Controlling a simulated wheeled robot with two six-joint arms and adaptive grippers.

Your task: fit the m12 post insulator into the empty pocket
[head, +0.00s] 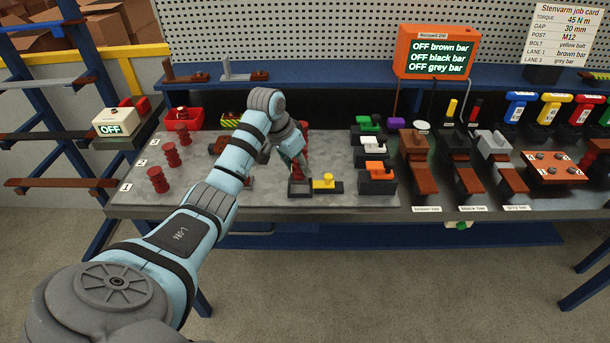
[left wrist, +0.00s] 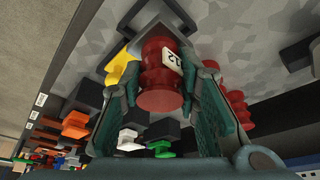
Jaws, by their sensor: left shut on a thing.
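My left gripper (head: 296,165) is shut on a ribbed dark red post insulator. The held insulator (left wrist: 160,85) shows clearly between the fingers in the left wrist view, with a white label partly readable as "12". In the head view the gripper points down just above a dark block (head: 299,188) on the grey mat. The fingers and insulator hide part of that spot, so I cannot tell whether the insulator touches the block or where a pocket is. Several other red insulators (head: 157,179) stand at the mat's left side. My right gripper is not in view.
A yellow part (head: 325,182) on a dark base sits right beside the block. Green, white and orange parts (head: 375,170) stand along the mat's right edge. Brown and grey bars (head: 425,177) lie further right. The mat's (head: 225,193) front left is fairly clear.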

